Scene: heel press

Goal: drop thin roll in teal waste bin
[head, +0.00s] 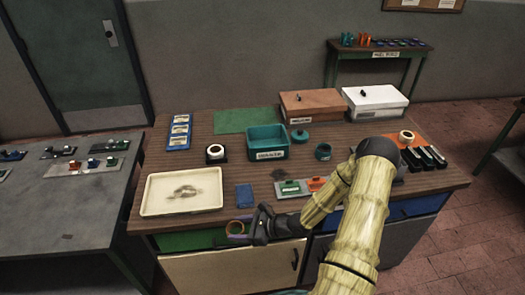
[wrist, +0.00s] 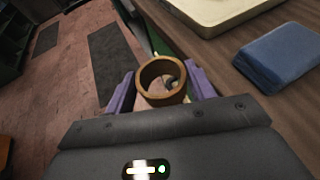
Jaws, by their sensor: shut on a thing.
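The thin roll, a brown-orange ring, (head: 237,227) is held in my gripper (head: 238,236) just off the front edge of the bench, left of its middle. In the wrist view the roll (wrist: 163,98) sits between the two purple fingers of my gripper (wrist: 163,88), its round opening showing. The teal waste bin (head: 283,151) is an open square box with a white label, standing farther back on the bench, up and right of my gripper. Its floor is partly hidden by its walls.
A tape roll (head: 215,152), teal lid (head: 299,136), small teal cup (head: 323,152) and lidded boxes (head: 311,106) surround the bin.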

